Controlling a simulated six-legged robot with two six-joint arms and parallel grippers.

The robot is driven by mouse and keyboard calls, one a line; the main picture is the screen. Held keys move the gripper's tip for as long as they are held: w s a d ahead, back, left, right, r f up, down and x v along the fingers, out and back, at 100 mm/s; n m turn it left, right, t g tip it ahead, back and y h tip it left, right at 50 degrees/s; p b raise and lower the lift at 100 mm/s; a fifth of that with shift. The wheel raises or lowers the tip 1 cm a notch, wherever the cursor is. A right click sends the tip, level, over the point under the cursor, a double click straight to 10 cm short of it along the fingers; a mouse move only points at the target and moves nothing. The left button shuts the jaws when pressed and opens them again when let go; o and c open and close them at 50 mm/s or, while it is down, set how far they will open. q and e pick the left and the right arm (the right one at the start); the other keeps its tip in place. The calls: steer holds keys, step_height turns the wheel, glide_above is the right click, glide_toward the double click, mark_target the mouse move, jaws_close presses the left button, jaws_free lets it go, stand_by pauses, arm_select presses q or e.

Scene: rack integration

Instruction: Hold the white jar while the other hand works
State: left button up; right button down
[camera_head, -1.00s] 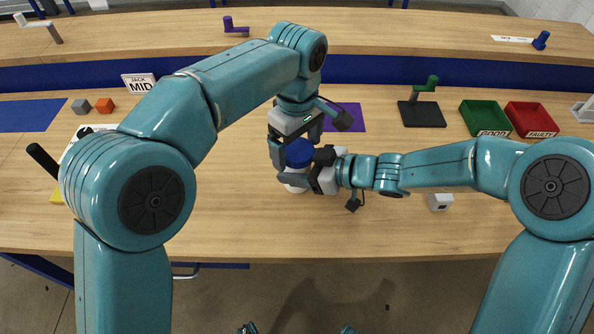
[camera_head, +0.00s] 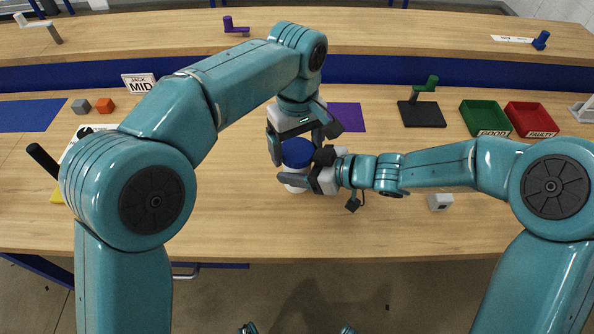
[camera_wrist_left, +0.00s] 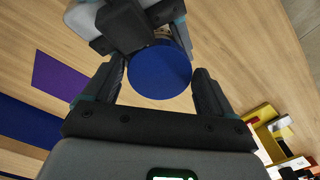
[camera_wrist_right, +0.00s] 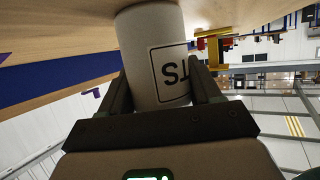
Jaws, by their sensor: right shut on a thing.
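The white jar (camera_head: 293,189) stands upright on or just over the table, with a round blue lid (camera_head: 297,152) on top. My right gripper (camera_head: 304,172) is shut on the jar's body from the right side. In the right wrist view the white jar (camera_wrist_right: 140,38), with a framed black-lettered label, sits between its fingers. My left gripper (camera_head: 296,138) points down from above at the lid. In the left wrist view its open fingers stand on either side of the blue lid (camera_wrist_left: 160,72), with gaps showing. The jar's lower part is partly hidden by the right gripper.
A purple mat (camera_head: 348,116), a black stand with a green handle (camera_head: 424,113), a green bin (camera_head: 485,116) and a red bin (camera_head: 532,118) are farther back. The table front (camera_head: 270,235) is clear.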

arm_select(q)
steer(key=shift+o, duration=0.2)
steer(key=shift+r, duration=0.1)
steer(key=shift+r, duration=2.2)
steer(key=shift+c, duration=0.3)
step_height(320, 180, up, 4)
steer(key=n, duration=0.3)
steer(key=shift+f, duration=0.25)
steer(key=shift+f, duration=0.15)
step_height(320, 180, down, 8)
steer(key=shift+r, duration=0.1)
